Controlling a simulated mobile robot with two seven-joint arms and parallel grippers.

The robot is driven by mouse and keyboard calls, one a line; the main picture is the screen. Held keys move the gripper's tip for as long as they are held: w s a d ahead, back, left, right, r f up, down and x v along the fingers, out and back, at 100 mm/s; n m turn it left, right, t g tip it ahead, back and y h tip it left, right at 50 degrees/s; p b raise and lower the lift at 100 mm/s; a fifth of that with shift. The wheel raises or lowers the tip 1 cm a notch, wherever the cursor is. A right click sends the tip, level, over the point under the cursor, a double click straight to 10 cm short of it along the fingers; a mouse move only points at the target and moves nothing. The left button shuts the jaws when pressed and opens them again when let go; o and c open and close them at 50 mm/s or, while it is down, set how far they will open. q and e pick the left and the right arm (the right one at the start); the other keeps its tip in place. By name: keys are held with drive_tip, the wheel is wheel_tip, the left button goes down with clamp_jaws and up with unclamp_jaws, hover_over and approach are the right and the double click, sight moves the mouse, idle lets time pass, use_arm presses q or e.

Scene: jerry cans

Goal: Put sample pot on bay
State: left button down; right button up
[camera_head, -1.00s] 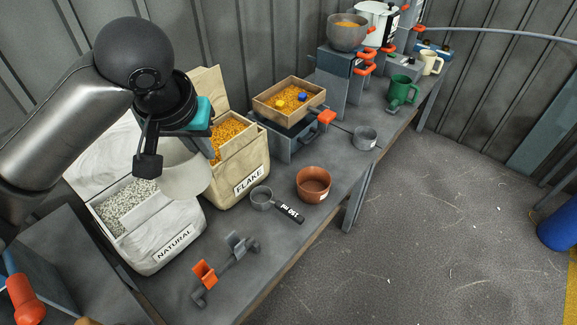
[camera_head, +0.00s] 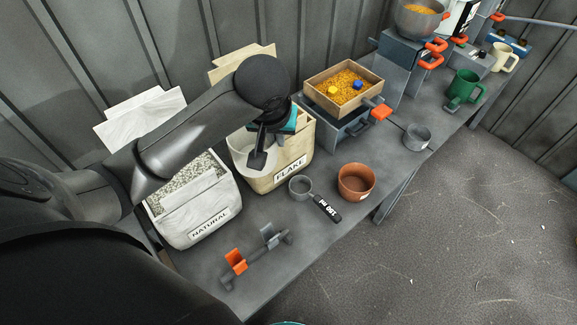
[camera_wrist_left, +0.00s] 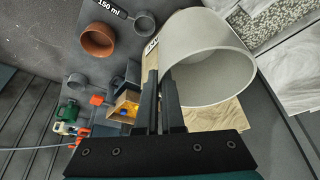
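My left gripper (camera_head: 257,160) holds a white, wide-mouthed pot (camera_head: 246,158) by its wall, in front of the FLAKE bag. In the left wrist view the two fingers (camera_wrist_left: 160,78) are close together at the edge of the white pot (camera_wrist_left: 215,75); its open mouth faces the camera and looks empty. A terracotta pot (camera_head: 356,184) and a small grey pot (camera_head: 416,138) stand on the bench. I cannot tell which pot is the sample pot. Nothing in view is clearly marked as a bay. My right gripper is not in view.
The NATURAL bag (camera_head: 206,222) and FLAKE bag (camera_head: 287,165) stand against the wall. A grey 150 ml scoop (camera_head: 301,187) and a rack with orange and grey clips (camera_head: 257,258) lie in front. A wooden tray (camera_head: 343,86) of grain sits on a grey stand.

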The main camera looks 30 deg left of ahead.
use_arm(q)
drive_tip(key=shift+s+a+f, duration=0.2)
drive_tip(key=shift+a+f, duration=0.15)
drive_tip(key=b, duration=0.8)
hover_over(278, 218)
wheel_tip(278, 218, down, 24)
wheel_tip(278, 218, down, 4)
drive_tip(key=shift+r+b, duration=0.15)
drive_tip(key=shift+b, duration=0.65)
drive_tip(key=shift+f, duration=0.25)
drive_tip(key=c, duration=1)
unclamp_jaws()
drive_tip(key=shift+c, duration=0.2)
drive_tip(key=shift+r, duration=0.15)
